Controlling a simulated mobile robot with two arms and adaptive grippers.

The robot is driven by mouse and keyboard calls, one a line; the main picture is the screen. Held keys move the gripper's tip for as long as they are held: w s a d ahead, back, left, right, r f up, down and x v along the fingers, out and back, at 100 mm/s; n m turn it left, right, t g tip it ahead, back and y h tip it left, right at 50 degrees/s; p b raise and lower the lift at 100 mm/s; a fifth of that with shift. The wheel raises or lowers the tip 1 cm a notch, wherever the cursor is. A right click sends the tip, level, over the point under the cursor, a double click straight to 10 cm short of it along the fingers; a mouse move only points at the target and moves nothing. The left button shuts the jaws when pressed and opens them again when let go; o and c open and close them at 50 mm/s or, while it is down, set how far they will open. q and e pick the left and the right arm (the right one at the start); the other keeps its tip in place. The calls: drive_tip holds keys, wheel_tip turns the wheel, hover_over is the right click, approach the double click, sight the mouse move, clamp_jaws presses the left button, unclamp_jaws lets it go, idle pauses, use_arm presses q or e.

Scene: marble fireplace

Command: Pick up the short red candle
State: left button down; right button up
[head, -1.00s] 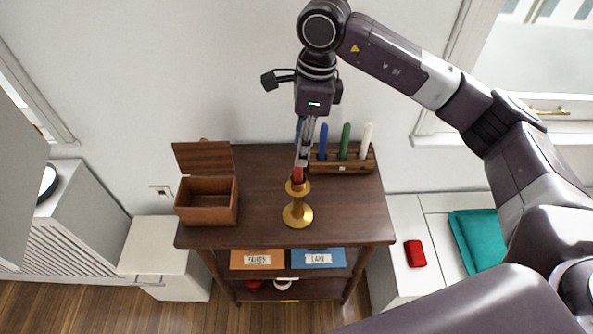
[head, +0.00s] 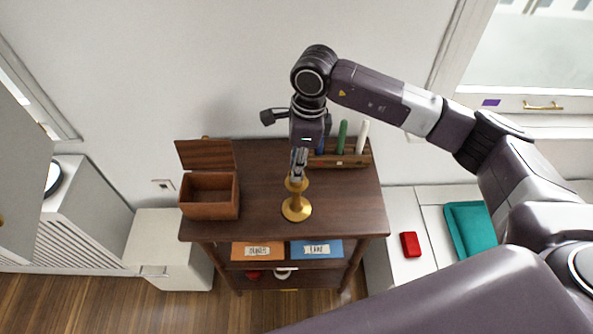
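A gold candlestick (head: 297,208) stands upright on the dark wooden table (head: 345,210). My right gripper (head: 298,176) points down right at the candlestick's top. The short red candle that stood in this holder earlier is now hidden by the fingers. The fingers look close together around that spot, but I cannot make out whether they press on the candle. My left gripper is not in view.
A wooden rack (head: 355,160) behind the candlestick holds a green candle (head: 342,137), a white candle (head: 362,137) and a partly hidden blue one. An open wooden box (head: 209,211) stands at the left. The table's front right is clear.

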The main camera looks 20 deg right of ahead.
clamp_jaws()
drive_tip(key=shift+r, duration=0.15)
